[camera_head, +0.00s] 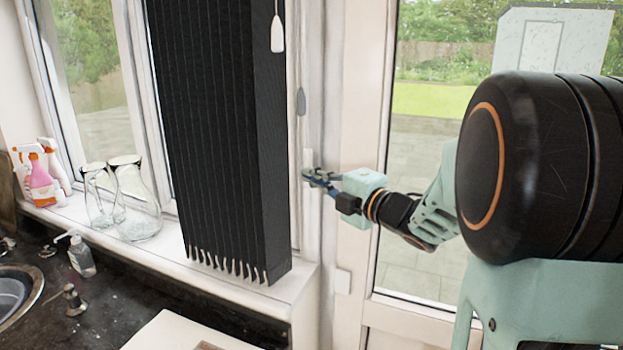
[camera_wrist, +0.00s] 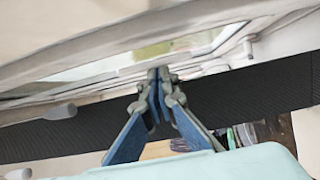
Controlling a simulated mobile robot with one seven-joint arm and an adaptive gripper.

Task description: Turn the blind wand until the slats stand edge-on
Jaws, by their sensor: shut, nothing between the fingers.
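The dark vertical blind (camera_head: 205,130) hangs in front of the window as a tight bunch of long slats with pale lower ends. A white tapered handle (camera_head: 277,35) hangs on a cord before its upper right part. A grey handle (camera_head: 301,102) hangs just right of the blind; I cannot tell which is the wand's. My gripper (camera_head: 308,178) is shut and empty, below the grey handle and right of the blind. In the wrist view its fingertips (camera_wrist: 160,76) meet before the dark blind (camera_wrist: 230,100), and a grey handle (camera_wrist: 57,111) lies to their left, apart from them.
The white sill (camera_head: 170,235) holds glass jugs (camera_head: 135,205) and spray bottles (camera_head: 40,180) at left. A soap bottle (camera_head: 81,255) and sink (camera_head: 15,290) are on the dark counter. A glazed door (camera_head: 435,170) stands behind my arm.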

